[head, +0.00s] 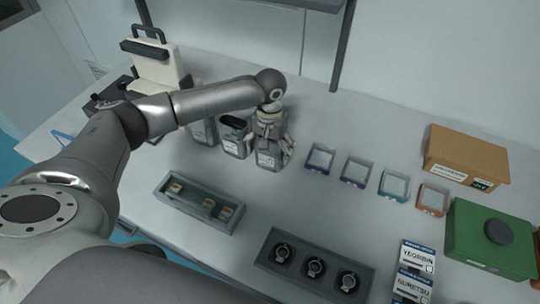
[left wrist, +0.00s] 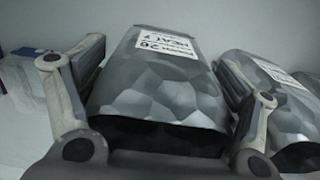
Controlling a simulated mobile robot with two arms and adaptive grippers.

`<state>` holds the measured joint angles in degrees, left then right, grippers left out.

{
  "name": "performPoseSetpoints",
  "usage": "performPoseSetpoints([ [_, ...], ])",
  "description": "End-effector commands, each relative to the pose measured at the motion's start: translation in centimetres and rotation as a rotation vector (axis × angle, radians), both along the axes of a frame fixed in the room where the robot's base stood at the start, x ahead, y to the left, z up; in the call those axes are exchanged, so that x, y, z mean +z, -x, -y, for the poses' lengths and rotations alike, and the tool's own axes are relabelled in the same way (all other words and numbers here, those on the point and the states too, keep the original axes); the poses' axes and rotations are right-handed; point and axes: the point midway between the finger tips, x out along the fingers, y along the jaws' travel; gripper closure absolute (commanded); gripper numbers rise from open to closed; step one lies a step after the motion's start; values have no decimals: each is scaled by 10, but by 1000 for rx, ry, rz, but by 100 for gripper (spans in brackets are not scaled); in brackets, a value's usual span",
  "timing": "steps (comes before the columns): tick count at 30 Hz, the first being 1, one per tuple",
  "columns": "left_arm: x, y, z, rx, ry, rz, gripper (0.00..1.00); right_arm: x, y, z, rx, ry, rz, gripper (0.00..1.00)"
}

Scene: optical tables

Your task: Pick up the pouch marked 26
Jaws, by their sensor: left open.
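The pouch marked 26 (left wrist: 160,85) is grey with a faceted surface and a white label. In the left wrist view it lies between the two fingers of my left gripper (left wrist: 163,100), which is open. In the head view this is the rightmost of the grey pouches (head: 268,159), with my left gripper (head: 272,138) right over it, a finger showing at its right side. The gripper hides the pouch's top. I cannot tell whether the fingers touch it. My right gripper is not in view.
A second grey pouch (head: 235,146) stands close on the left, with another (head: 203,131) beyond it. In the wrist view a neighbouring pouch (left wrist: 268,95) is close to the right finger. A grey tray (head: 190,208) and a dark tray (head: 270,262) lie in front. Small coloured bins (head: 355,170) stand right.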

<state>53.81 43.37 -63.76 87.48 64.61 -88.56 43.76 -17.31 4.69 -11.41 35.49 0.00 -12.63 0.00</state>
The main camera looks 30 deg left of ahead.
Motion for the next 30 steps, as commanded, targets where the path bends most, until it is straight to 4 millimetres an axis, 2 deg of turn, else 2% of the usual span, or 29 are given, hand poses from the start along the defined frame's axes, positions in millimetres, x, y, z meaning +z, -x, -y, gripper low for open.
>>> performPoseSetpoints([
  [5,-18,0,0,-1,0,-1,14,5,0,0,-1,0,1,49],
  [12,-21,0,0,-2,0,0,14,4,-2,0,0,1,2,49],
  [22,-20,0,0,-1,0,1,55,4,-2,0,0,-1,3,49],
  [30,-19,0,0,-1,1,2,57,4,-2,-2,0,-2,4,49],
])
